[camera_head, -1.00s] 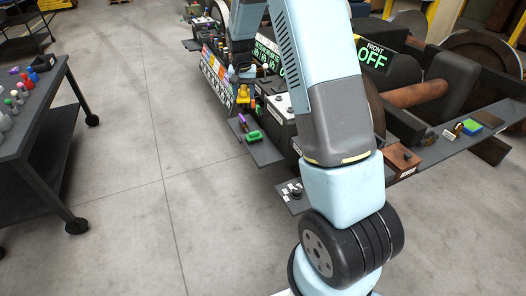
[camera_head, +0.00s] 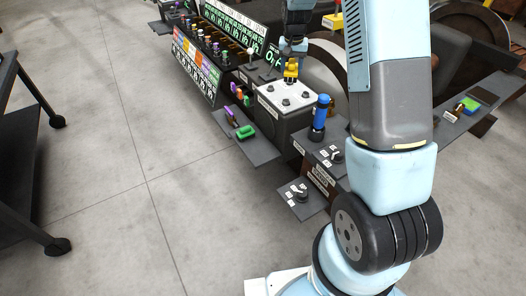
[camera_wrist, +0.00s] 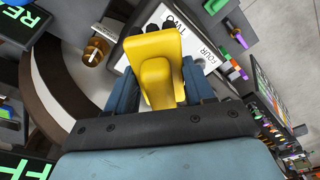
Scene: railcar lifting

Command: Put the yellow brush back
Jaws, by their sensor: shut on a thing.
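My gripper (camera_head: 291,62) is shut on the yellow brush (camera_wrist: 155,65). In the wrist view the brush sits between the two dark blue fingers, its yellow body filling the middle. In the head view the yellow brush (camera_head: 291,72) shows small at the end of my arm, over or just behind the white-topped box (camera_head: 285,96). I cannot tell whether it touches the box. The brush's place is not clear in these frames.
A blue-topped cylinder (camera_head: 320,112) stands right of the white-topped box. A low shelf holds a green item (camera_head: 245,132) and a purple item (camera_head: 231,113). A panel with several coloured knobs (camera_head: 213,50) stands behind. The floor (camera_head: 110,130) at left is clear.

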